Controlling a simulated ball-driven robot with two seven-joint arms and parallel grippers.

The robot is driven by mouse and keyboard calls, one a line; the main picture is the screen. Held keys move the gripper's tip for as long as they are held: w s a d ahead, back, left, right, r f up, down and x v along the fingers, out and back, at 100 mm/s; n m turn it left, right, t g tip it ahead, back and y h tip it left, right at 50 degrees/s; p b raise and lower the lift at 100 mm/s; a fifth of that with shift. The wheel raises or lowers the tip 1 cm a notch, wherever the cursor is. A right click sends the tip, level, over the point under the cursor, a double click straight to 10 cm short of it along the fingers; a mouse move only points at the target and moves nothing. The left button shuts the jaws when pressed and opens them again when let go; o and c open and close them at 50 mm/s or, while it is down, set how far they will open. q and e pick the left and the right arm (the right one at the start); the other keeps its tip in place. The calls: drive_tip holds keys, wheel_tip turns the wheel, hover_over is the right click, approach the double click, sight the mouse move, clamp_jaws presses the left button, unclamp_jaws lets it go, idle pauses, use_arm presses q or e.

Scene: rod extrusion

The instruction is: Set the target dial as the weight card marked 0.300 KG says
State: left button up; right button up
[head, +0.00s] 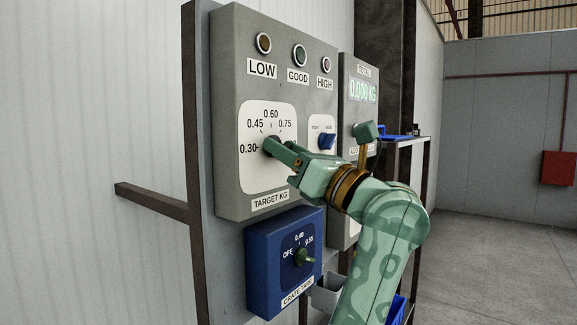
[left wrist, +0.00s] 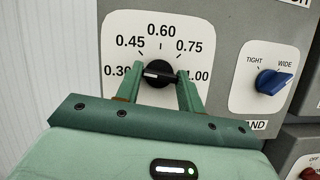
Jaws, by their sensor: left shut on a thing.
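The target dial (left wrist: 160,69) is a black round knob on a white plate marked TARGET KG (head: 268,200), with 0.30, 0.45, 0.60, 0.75 and 1.00 around it. A pale line on the knob lies nearly level, along the 0.30 to 1.00 direction. I cannot tell for sure which end is the pointer. My left gripper (head: 272,147) is shut on the knob, one finger on each side; both fingers show in the left wrist view (left wrist: 159,82). In the head view the fingers hide most of the knob. The weight card and my right gripper are in neither view.
A blue TIGHT/WIDE knob (left wrist: 272,81) sits right of the dial. LOW (head: 264,43), GOOD and HIGH lamps are above. A display (head: 363,91) reads 0.000 KG. A shelf (head: 405,139) stands behind right.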

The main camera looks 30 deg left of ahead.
use_arm(q)
drive_tip(key=shift+n+g+b, duration=0.45)
drive_tip(key=shift+n+g, duration=0.15)
drive_tip(key=shift+n, duration=0.5)
drive_tip(key=o, duration=1)
drive_tip(key=shift+w, duration=0.1)
drive_tip(key=b+v, duration=0.3)
drive_tip(key=v, duration=1.3)
drive_tip(key=shift+f+b, duration=0.2)
drive_tip(key=shift+b, duration=0.1)
drive_tip(key=shift+w+d, duration=0.1)
